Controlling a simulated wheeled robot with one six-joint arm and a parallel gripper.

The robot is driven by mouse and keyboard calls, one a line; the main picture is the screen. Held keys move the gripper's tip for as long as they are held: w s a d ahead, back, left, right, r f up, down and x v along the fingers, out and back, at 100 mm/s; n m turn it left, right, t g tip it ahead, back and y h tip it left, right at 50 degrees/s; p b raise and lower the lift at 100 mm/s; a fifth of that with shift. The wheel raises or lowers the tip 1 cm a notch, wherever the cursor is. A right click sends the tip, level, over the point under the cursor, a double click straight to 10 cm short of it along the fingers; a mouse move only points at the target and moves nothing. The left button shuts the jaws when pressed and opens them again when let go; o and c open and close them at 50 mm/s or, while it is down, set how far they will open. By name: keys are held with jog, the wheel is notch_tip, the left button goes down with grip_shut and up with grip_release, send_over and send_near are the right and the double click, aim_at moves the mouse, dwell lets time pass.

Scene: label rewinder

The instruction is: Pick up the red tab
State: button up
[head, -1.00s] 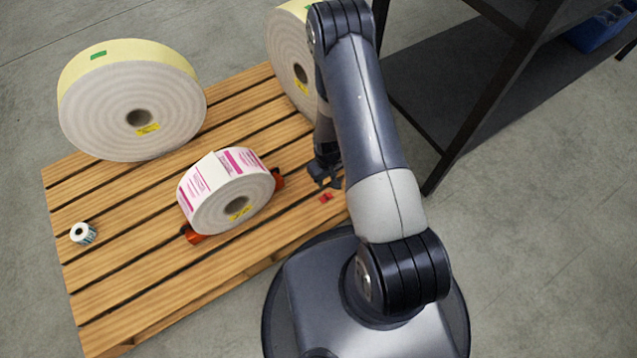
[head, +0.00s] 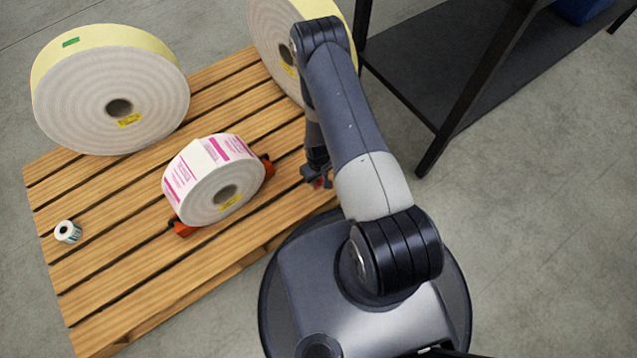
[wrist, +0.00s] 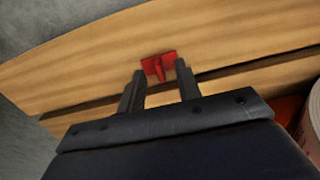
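The red tab (wrist: 155,67) lies on a wooden slat in the wrist view, with a small raised fin in its middle. My gripper (wrist: 160,82) is open, its two dark fingers pointing at the tab, one toward each side of it. The fin shows between the fingertip directions; I cannot tell whether the fingers reach around it. In the head view my gripper (head: 316,180) is low over the pallet's right part, and only a bit of the red tab (head: 318,183) shows beside it.
A pink-and-white label roll (head: 222,188) rests in orange chocks (head: 182,228) on the wooden pallet (head: 110,262), left of my gripper. Large rolls stand at the back left (head: 110,95) and behind my arm (head: 270,40). A small roll (head: 68,232) is far left. A dark rack (head: 450,75) stands right.

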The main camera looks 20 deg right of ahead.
jog(key=shift+f, duration=0.25)
grip_shut()
jog(key=shift+r, duration=0.15)
